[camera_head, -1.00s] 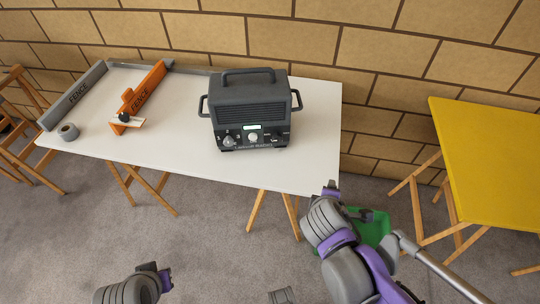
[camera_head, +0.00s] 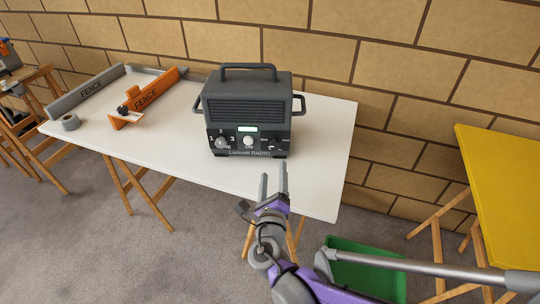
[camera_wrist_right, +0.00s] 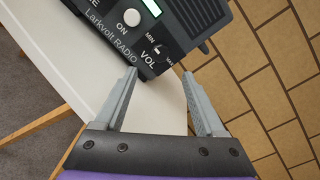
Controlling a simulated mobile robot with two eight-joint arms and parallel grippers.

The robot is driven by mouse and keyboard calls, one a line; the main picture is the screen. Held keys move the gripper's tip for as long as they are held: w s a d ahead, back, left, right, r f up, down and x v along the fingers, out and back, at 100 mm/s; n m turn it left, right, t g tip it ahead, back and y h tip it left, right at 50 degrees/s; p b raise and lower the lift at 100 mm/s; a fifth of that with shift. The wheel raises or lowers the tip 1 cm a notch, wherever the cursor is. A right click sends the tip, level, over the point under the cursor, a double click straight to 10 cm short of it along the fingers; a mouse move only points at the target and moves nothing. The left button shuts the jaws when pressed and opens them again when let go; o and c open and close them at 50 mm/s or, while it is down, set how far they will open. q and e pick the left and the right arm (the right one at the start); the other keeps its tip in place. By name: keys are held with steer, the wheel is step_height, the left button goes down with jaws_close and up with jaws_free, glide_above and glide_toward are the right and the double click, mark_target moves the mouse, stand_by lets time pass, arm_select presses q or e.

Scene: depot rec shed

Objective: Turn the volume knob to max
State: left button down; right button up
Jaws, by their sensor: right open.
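A dark grey radio (camera_head: 247,105) stands upright on the white table, its control panel facing me. The panel has a numbered dial (camera_head: 221,142) on the left, a pale ON button (camera_head: 248,141) and a small volume control on the right. In the wrist view the VOL and MIN/MAX labels surround the small volume knob (camera_wrist_right: 162,51), whose pointer I cannot read clearly. My right gripper (camera_head: 273,172) is open and empty, in front of the radio's lower right. In the wrist view its fingers (camera_wrist_right: 157,76) point at the VOL area, apart from the knob. My left gripper is out of view.
The white table (camera_head: 185,165) has free space left of the radio. A green bin (camera_head: 365,272) and yellow table (camera_head: 500,190) are at right.

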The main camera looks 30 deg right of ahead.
mark_target(275, 146)
steer(key=b+x, duration=0.1)
steer(key=x, duration=0.8)
steer(key=shift+w+d, duration=0.15)
steer(key=shift+w, duration=0.1)
jaws_close()
